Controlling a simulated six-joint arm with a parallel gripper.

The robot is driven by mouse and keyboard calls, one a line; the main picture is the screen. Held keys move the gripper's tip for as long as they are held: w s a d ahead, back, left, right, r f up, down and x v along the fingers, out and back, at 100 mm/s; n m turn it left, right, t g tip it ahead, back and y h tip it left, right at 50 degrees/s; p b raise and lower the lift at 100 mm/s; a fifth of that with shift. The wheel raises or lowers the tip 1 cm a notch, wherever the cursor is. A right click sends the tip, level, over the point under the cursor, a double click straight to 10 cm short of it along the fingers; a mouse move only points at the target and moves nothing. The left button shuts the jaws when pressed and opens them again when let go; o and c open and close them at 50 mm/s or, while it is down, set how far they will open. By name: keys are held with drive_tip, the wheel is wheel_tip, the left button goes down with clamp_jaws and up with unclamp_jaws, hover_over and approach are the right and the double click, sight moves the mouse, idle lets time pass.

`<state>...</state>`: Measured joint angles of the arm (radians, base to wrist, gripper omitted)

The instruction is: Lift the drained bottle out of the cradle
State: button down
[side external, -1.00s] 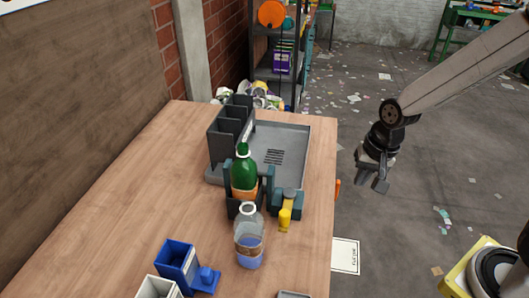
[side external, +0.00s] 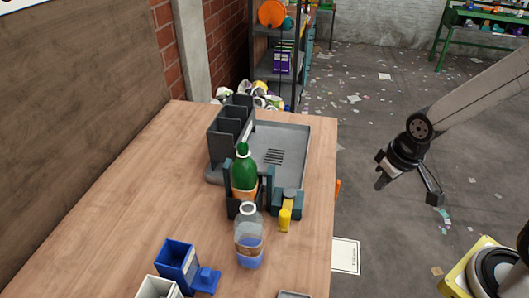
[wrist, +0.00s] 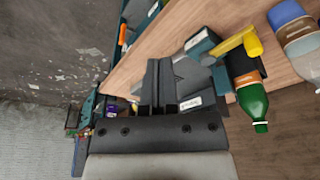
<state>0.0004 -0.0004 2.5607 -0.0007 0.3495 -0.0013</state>
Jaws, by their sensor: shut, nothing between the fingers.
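A green bottle (side external: 243,174) with an orange label stands upright in the dark teal cradle (side external: 269,184) on the table. I cannot tell whether it is empty. The bottle (wrist: 253,100) also shows at the right of the wrist view. A clear bottle (side external: 249,246) with bluish contents stands just in front of the cradle; part of it shows in the wrist view (wrist: 290,25). My gripper (side external: 381,181) is off the table's right edge, apart from both bottles. In the wrist view its dark fingers (wrist: 165,80) are shut with nothing held.
A grey tray (side external: 294,150) with a dark divided rack (side external: 230,130) lies behind the cradle. A yellow handle (side external: 284,219) sticks out beside the cradle. A blue holder (side external: 178,262) and a white box (side external: 157,288) are at the front left. The table's left side is clear.

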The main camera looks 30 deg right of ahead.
drive_tip(key=c, duration=0.8)
unclamp_jaws()
drive_tip(key=shift+w, duration=0.1)
drive_tip(key=o, duration=0.4)
drive_tip(key=shift+w+a+r, duration=0.1)
drive_tip(key=shift+w, duration=0.1)
drive_tip(key=shift+o, duration=0.7)
drive_tip(key=w+a+r+m, duration=0.2)
drive_tip(key=w+a, duration=0.2)
drive_tip(key=w, duration=0.3)
drive_tip(key=w+a+r+m+g, duration=0.1)
drive_tip(key=w+a+r+m, duration=0.1)
drive_tip(key=w, duration=0.5)
drive_tip(key=shift+w+a+r+m, duration=0.15)
drive_tip(key=shift+a+r+m, duration=0.25)
drive_tip(key=shift+a+m, duration=0.45)
wheel_tip(320, 180, up, 4)
drive_tip(key=m+g, duration=0.2)
drive_tip(key=m, duration=0.4)
hover_over(243, 145)
drive_tip(key=shift+d+r, duration=0.15)
drive_tip(key=shift+d, duration=0.25)
drive_tip(key=shift+a+r, duration=0.15)
drive_tip(key=shift+a, duration=0.3)
drive_tip(key=shift+d+f, duration=0.1)
drive_tip(key=shift+f, duration=3.8)
